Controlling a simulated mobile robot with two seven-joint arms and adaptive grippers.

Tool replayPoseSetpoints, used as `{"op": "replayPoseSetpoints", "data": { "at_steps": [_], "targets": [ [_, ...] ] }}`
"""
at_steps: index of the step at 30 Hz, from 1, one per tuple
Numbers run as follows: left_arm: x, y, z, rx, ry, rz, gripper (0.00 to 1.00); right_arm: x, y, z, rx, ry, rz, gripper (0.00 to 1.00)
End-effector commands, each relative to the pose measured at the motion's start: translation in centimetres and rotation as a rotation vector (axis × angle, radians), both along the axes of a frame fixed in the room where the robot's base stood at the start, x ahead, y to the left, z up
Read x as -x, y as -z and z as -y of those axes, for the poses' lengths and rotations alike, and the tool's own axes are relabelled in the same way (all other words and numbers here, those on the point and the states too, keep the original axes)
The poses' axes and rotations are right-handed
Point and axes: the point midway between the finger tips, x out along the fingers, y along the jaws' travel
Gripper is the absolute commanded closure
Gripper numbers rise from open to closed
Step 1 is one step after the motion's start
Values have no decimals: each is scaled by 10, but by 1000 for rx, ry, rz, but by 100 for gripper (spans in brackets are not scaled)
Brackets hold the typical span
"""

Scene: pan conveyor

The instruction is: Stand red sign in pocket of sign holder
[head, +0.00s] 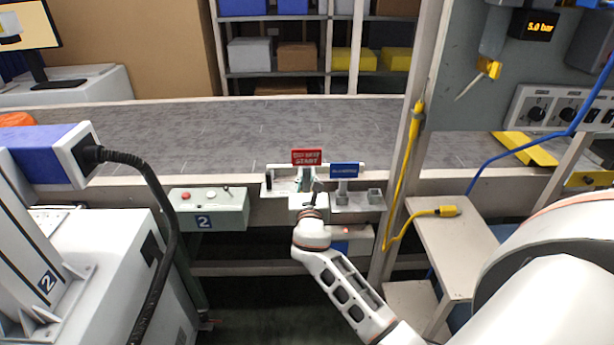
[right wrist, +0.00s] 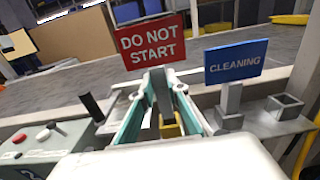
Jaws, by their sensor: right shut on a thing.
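The red "DO NOT START" sign (head: 306,157) stands up above my right gripper (head: 309,188). In the right wrist view the red sign (right wrist: 152,42) faces me, slightly tilted in the picture, and the fingers (right wrist: 160,82) are closed on its post below the plate. The sign holder (head: 358,206) is a grey ledge at the conveyor's near edge. A blue "CLEANING" sign (right wrist: 236,62) stands in one of its pockets. An open square pocket (right wrist: 285,106) is to the right of it and looks empty. The foot of the red sign is hidden by the gripper. My left gripper is not in view.
A black upright peg (right wrist: 92,107) is left of the gripper. A yellow piece (right wrist: 170,128) shows between the fingers. The control box (head: 206,207) is at left. A post with a yellow cable (head: 408,155) rises at right. The conveyor belt (head: 230,135) behind is clear.

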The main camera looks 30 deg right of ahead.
Motion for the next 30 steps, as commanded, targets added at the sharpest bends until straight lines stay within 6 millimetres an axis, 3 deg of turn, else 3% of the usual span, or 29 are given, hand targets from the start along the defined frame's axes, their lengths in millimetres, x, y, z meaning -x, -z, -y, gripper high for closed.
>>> {"op": "replayPoseSetpoints", "data": {
  "at_steps": [30],
  "targets": [
    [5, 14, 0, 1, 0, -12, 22, 0, 17, 0, 0, 0, 0, 100]
  ]
}}
